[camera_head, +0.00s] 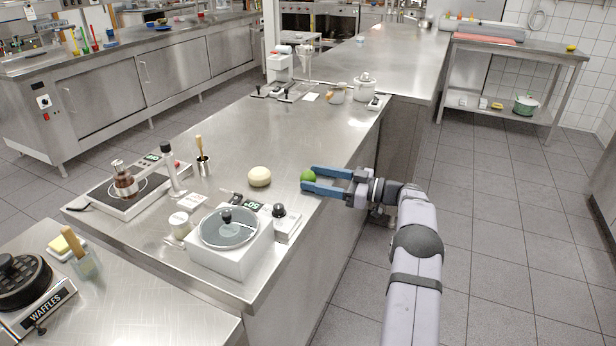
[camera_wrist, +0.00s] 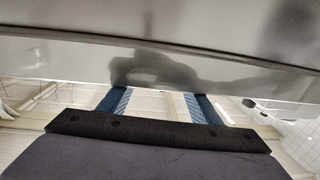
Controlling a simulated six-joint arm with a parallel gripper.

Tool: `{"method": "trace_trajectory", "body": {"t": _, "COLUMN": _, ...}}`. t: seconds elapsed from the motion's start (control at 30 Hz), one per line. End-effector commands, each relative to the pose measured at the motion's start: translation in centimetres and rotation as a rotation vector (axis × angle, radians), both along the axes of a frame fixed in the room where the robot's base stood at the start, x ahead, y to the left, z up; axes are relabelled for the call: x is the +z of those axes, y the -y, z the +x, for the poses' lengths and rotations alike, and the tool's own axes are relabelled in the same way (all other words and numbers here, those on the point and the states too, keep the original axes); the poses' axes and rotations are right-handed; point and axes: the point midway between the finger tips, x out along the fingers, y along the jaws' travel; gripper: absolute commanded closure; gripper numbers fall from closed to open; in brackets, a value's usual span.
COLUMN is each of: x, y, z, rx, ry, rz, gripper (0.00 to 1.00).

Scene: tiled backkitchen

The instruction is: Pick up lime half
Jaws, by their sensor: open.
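The lime half (camera_head: 308,176) is a small green round thing near the right edge of the steel counter in the head view. My gripper (camera_head: 307,179) reaches in from the right with its two blue fingers apart. The lime half appears between or just beside the fingertips; I cannot tell whether they touch it. In the wrist view my gripper (camera_wrist: 157,98) shows two parted blue fingers against a grey metal surface, and no lime half is visible there.
A pale round ball (camera_head: 260,176) lies left of my gripper on the counter (camera_head: 290,135). A white device with a round lid (camera_head: 229,228) stands nearer the front. Counter space behind the fingers is clear.

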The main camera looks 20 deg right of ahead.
Motion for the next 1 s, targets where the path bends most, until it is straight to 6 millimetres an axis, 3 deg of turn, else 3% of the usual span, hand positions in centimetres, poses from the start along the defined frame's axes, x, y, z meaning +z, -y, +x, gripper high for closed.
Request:
{"method": "trace_trajectory", "body": {"t": 0.2, "x": 0.1, "y": -1.9, "z": 1.6, "rx": 0.001, "ry": 0.001, "rz": -0.001, "gripper": 0.42}}
{"method": "trace_trajectory", "body": {"t": 0.53, "x": 0.0, "y": -2.3, "z": 1.9, "rx": 0.0, "ry": 0.0, "rz": 0.0, "gripper": 0.42}}
{"method": "trace_trajectory", "body": {"t": 0.7, "x": 0.0, "y": -2.3, "z": 1.9, "rx": 0.0, "ry": 0.0, "rz": 0.0, "gripper": 0.83}}
{"method": "trace_trajectory", "body": {"t": 0.73, "x": 0.0, "y": -2.3, "z": 1.9, "rx": 0.0, "ry": 0.0, "rz": 0.0, "gripper": 0.87}}
{"method": "trace_trajectory", "body": {"t": 1.0, "x": 0.1, "y": -2.2, "z": 1.9, "rx": 0.0, "ry": 0.001, "rz": -0.001, "gripper": 0.87}}
